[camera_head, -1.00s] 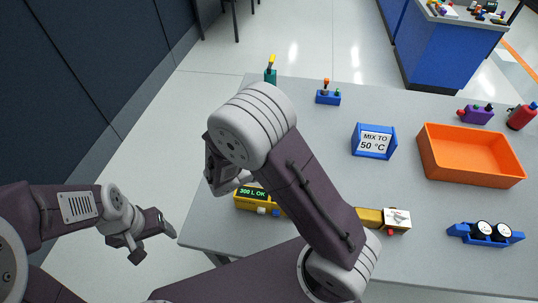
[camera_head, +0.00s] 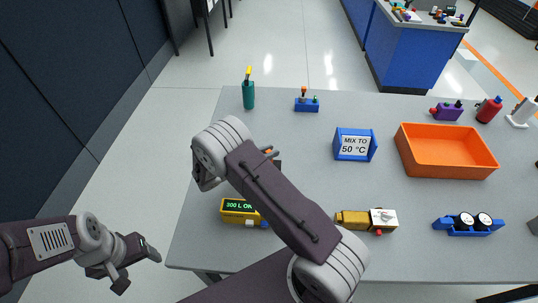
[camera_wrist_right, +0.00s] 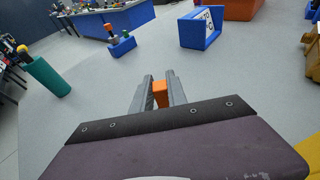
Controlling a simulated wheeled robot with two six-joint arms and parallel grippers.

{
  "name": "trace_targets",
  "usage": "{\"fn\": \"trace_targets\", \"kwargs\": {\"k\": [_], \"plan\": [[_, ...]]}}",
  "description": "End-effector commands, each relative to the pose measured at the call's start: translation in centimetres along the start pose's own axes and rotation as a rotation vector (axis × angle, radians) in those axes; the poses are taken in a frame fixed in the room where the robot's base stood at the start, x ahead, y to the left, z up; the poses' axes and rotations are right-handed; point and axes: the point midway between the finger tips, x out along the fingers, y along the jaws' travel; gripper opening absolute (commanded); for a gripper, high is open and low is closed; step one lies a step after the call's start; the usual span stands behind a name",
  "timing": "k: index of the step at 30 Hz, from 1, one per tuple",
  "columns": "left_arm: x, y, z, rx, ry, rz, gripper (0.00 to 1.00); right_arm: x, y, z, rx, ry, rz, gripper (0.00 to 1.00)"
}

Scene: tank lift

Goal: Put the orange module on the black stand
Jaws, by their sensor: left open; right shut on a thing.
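The orange module (camera_wrist_right: 160,93) sits between the two fingers of my right gripper (camera_wrist_right: 158,88) in the right wrist view. The gripper is shut on it, above the grey tabletop. In the head view my right forearm hides most of this gripper; a bit of orange and a grey fingertip (camera_head: 271,153) show past its edge. My left gripper (camera_head: 138,270) is open and empty, at the lower left, off the table's left edge. I cannot make out a black stand for certain in either view.
The grey table (camera_head: 300,190) holds a yellow display box (camera_head: 238,217), a teal holder (camera_head: 248,95), a blue sign (camera_head: 354,146), an orange bin (camera_head: 447,172), a yellow device (camera_head: 352,219) and a blue rack with black rollers (camera_head: 468,226). Clear tabletop lies left of the sign.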

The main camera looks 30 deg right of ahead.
Motion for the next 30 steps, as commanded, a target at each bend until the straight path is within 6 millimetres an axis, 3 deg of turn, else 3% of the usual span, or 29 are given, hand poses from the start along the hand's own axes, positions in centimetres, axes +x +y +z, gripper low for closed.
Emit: {"fn": "trace_targets", "kwargs": {"k": [3, 14, 15, 26, 30], "plan": [[0.0, 0.0, 0.0, 0.000, 0.000, 0.000, 0.69, 0.4, 0.0, -1.3, 0.001, 0.000, 0.000, 0.00], [0.4, 0.0, 0.0, 0.000, 0.000, 0.000, 0.69, 0.5, 0.0, -1.8, 0.002, 0.000, 0.000, 0.00], [0.3, 0.0, 0.0, 0.000, 0.000, 0.000, 0.69, 0.5, 0.0, -1.7, 0.002, 0.001, 0.000, 0.27], [-0.2, 0.0, 0.0, 0.000, 0.000, 0.000, 0.69, 0.3, 0.0, -1.0, 0.002, 0.001, 0.000, 0.27], [0.3, 0.0, 0.0, 0.000, 0.000, 0.000, 0.69, -2.2, 0.1, -1.4, 0.002, 0.002, 0.005, 0.27]]}}
